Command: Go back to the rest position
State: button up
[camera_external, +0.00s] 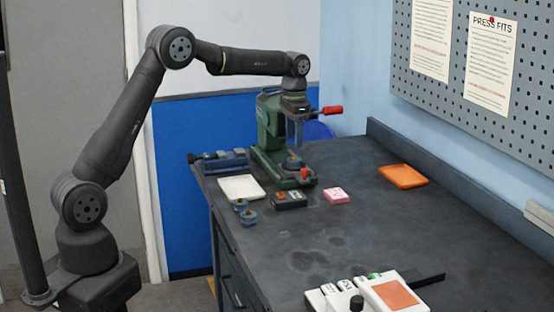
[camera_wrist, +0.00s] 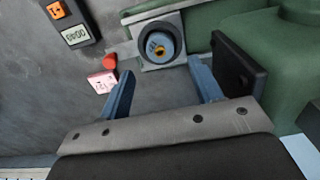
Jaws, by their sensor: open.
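My gripper (camera_external: 297,140) points down in front of the green press (camera_external: 266,128) at the back of the bench. In the wrist view its two blue fingers (camera_wrist: 162,72) are spread apart, with nothing seen between them. A round blue part with a yellow centre (camera_wrist: 158,46) sits in a square grey seat on the press, just beyond the fingertips. In the external view the seat area (camera_external: 293,162) is below my gripper. The press has a red-handled lever (camera_external: 332,110) on its right.
A dark display box (camera_external: 289,200), pink block (camera_external: 336,195), white tray (camera_external: 232,189) and two small blue parts (camera_external: 249,217) lie nearby. A blue vise (camera_external: 222,161) is at left, an orange tray (camera_external: 403,177) at right. A labelled white unit (camera_external: 375,298) is in front. The bench middle is clear.

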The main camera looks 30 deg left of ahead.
notch_tip(320, 180, down, 6)
jog(key=shift+f, duration=0.15)
jog(key=r, duration=0.5)
jog(key=shift+s+d, duration=0.25)
jog(key=s+d+r+m, duration=0.1)
jog(key=s+d+r, duration=0.15)
jog(key=s, duration=0.35)
jog(key=s+d+r, duration=0.1)
jog(key=s+d, duration=0.3)
jog(key=s, duration=0.3)
jog(key=s+d+r+m, duration=0.1)
jog(key=s+d+r, duration=0.15)
jog(key=s, duration=0.35)
jog(key=s+a+f+m, duration=0.1)
jog(key=s+f+m, duration=0.2)
jog(key=s, duration=0.8)
jog(key=s+a+f+m, duration=0.1)
jog(key=s+f+m, duration=0.2)
jog(key=s, duration=0.9)
jog(key=shift+a+f, duration=0.35)
jog(key=shift+f, duration=0.05)
